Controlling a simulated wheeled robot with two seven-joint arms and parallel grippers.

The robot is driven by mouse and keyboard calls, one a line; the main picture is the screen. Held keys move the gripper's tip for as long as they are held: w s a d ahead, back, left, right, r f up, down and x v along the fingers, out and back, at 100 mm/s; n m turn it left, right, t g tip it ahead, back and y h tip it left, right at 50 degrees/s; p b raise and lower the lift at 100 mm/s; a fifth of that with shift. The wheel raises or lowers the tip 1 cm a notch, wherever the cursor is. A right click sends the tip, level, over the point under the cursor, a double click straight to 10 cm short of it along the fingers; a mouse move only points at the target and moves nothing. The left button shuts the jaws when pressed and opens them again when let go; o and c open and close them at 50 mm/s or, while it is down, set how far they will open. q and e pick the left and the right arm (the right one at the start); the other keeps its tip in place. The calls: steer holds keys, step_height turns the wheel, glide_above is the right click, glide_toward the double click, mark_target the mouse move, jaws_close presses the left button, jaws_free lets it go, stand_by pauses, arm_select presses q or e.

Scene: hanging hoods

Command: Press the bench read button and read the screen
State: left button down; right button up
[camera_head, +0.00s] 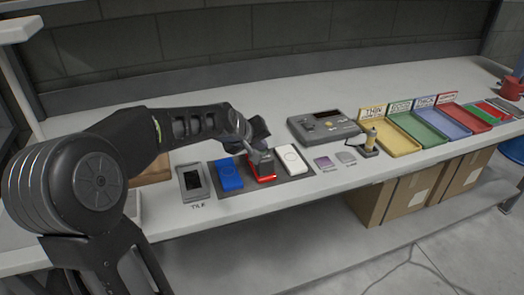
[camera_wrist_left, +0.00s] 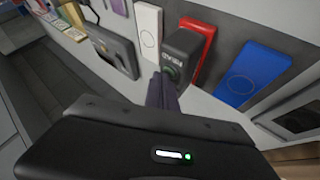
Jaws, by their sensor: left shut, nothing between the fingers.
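A grey bench instrument (camera_head: 322,128) with a small dark display stands behind to the right; no reading is legible. My right gripper is not in view.
A dark mat holds a blue case (camera_head: 229,176), a red case (camera_head: 264,178) and a white case (camera_head: 291,160). A dark-screened tile (camera_head: 193,183) lies left. A small yellow-topped stand (camera_head: 370,138) and coloured trays (camera_head: 420,127) are right.

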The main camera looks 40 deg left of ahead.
arm_select(q)
steer(key=shift+f, duration=0.1)
stand_by(0.3)
steer(key=shift+r+p, duration=0.65)
steer(key=shift+r, duration=0.15)
step_height(320, 180, up, 5)
steer(key=p, duration=0.4)
stand_by(0.9)
